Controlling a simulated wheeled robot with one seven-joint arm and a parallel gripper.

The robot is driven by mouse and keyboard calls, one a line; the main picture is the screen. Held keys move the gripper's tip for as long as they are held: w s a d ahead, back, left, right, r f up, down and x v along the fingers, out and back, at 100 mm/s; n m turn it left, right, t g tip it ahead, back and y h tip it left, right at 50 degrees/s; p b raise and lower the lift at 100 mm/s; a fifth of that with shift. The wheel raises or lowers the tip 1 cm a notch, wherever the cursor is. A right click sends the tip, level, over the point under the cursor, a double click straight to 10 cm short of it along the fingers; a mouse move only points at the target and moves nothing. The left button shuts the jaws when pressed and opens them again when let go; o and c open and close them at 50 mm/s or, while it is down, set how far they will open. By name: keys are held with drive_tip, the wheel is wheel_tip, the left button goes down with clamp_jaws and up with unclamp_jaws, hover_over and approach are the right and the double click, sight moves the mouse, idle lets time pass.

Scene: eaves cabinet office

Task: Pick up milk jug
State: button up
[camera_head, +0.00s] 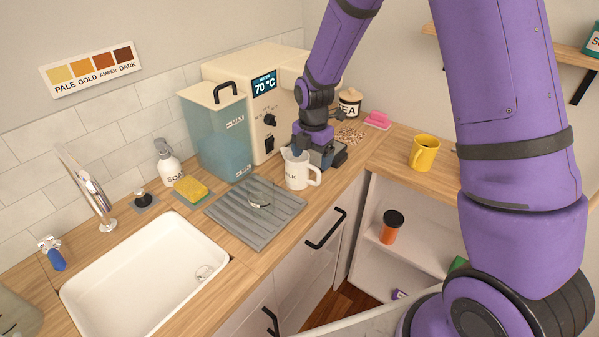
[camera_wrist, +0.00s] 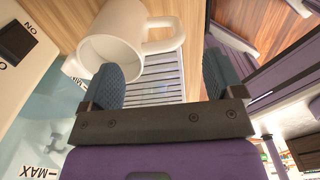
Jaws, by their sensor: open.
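The milk jug (camera_head: 296,174) is white with dark lettering and stands upright by the back right edge of the grey ribbed tray, its handle to the right. My gripper (camera_head: 301,152) is just behind and above it, covering part of its rim. In the wrist view the jug (camera_wrist: 113,52) shows its open mouth at upper left, with its handle (camera_wrist: 165,47) beyond the gap between my fingers. My gripper (camera_wrist: 162,75) is open and empty there. The left finger overlaps the jug's rim in view; I cannot tell whether it touches.
The grey ribbed tray (camera_head: 240,222) lies in front. A blue water tank (camera_head: 212,140) and a cream machine (camera_head: 262,125) stand close behind. A yellow mug (camera_head: 424,153) is to the right on the counter. The sink (camera_head: 140,285) is at lower left. An open cabinet (camera_head: 425,248) lies below.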

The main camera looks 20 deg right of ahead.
sight(313, 166)
drive_tip(key=shift+d+f, duration=0.15)
drive_tip(key=shift+f, duration=1.2)
drive_tip(key=shift+d+f, duration=0.1)
drive_tip(key=shift+f, duration=1.2)
drive_tip(key=shift+c, duration=0.5)
drive_tip(key=c, duration=1.3)
drive_tip(key=shift+o, duration=0.2)
drive_tip(key=shift+r, duration=0.15)
